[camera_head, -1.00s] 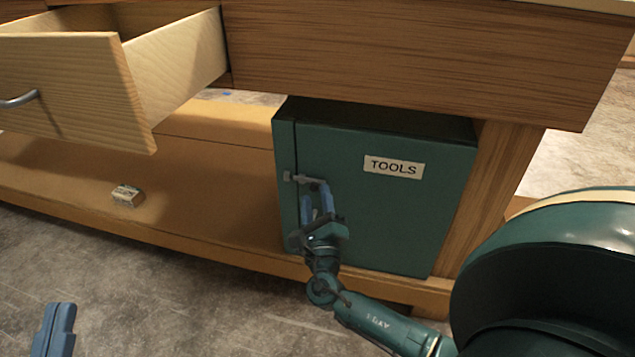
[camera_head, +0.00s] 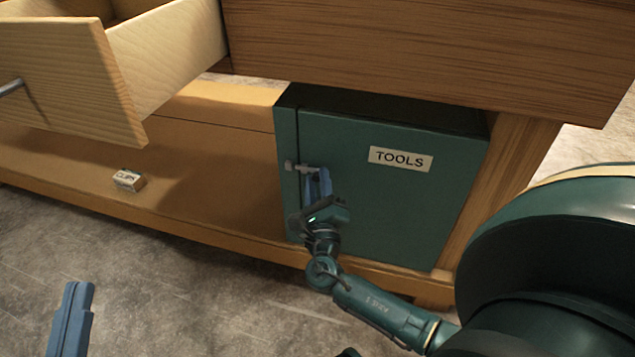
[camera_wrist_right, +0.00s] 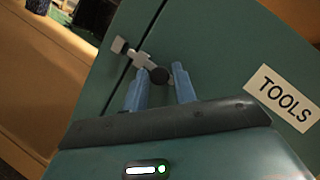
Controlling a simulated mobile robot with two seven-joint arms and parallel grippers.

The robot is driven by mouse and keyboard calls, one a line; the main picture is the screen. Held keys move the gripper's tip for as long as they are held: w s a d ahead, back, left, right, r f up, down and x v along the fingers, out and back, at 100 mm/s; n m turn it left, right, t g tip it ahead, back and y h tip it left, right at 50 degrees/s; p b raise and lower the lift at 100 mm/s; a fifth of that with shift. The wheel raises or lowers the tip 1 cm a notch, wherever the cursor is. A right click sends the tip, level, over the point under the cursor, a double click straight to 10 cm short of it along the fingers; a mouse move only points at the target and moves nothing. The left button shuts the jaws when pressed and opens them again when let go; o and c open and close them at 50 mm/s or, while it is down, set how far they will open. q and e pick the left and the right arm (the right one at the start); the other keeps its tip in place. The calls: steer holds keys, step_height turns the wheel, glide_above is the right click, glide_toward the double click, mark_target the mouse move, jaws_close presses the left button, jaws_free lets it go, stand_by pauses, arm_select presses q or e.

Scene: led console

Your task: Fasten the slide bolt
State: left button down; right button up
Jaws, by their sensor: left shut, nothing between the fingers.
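The green tool cabinet (camera_head: 390,205) is shut and carries a small grey slide bolt (camera_head: 303,168) near its left edge. I cannot tell how far the bar sits in the keeper. My right gripper (camera_head: 318,181) is at the bolt. In its wrist view, the gripper's fingers (camera_wrist_right: 159,77) are apart, with the dark round bolt knob (camera_wrist_right: 160,75) between their tips. My left gripper (camera_head: 78,292) is shut and empty at the lower left, far from the cabinet.
An open wooden drawer (camera_head: 60,75) juts out at the upper left. A small box (camera_head: 128,180) lies on the low wooden shelf (camera_head: 205,205), which is otherwise clear left of the cabinet. The bench's wooden front (camera_head: 420,50) overhangs the cabinet.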

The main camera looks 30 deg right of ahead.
jaws_close()
steer(key=shift+w+a+r, duration=0.1)
steer(key=shift+w+a, duration=0.85)
steer(key=shift+w, duration=0.15)
steer(key=shift+o, duration=1.7)
jaws_free()
